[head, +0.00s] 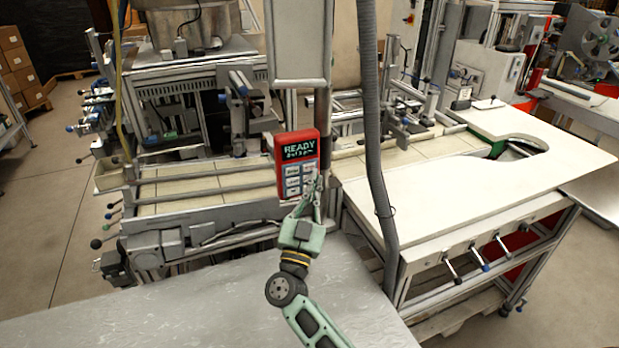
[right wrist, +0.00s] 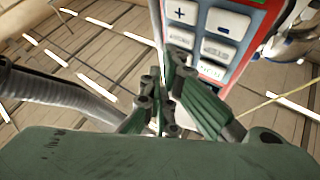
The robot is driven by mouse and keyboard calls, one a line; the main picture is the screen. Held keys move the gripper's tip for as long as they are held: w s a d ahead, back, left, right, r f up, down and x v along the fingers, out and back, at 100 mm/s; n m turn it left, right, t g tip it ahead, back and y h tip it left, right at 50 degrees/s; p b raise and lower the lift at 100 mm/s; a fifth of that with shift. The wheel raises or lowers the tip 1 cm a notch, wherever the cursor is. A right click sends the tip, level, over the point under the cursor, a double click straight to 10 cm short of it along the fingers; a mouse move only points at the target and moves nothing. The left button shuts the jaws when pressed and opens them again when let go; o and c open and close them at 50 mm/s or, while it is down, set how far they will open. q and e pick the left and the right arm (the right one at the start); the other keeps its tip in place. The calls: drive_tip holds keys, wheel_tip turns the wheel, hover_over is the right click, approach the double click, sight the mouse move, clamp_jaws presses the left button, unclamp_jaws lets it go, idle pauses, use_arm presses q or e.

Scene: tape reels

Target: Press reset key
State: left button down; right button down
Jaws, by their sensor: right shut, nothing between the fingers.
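A red control box (head: 296,163) with a dark display reading "READY" and several pale keys stands upright on the machine at the middle of the head view. Its lower part also shows in the right wrist view (right wrist: 232,42), with plus and minus keys and several worded keys too blurred to read for sure. My right gripper (head: 313,185) is shut and empty, its fingertips at the lower right of the keypad. In the right wrist view its green fingers (right wrist: 175,62) are together just below and left of the keys. I cannot tell whether they touch the box. My left gripper is not in view.
A grey ribbed hose (head: 375,150) hangs just right of the box. A white worktop (head: 470,200) with a rounded cutout lies to the right. A bare metal table (head: 200,305) is in front. Rails and clamps crowd the machine on the left.

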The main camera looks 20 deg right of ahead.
drive_tip(key=s+p, duration=0.3)
drive_tip(key=s, duration=0.2)
drive_tip(key=shift+a, duration=0.15)
idle(0.8)
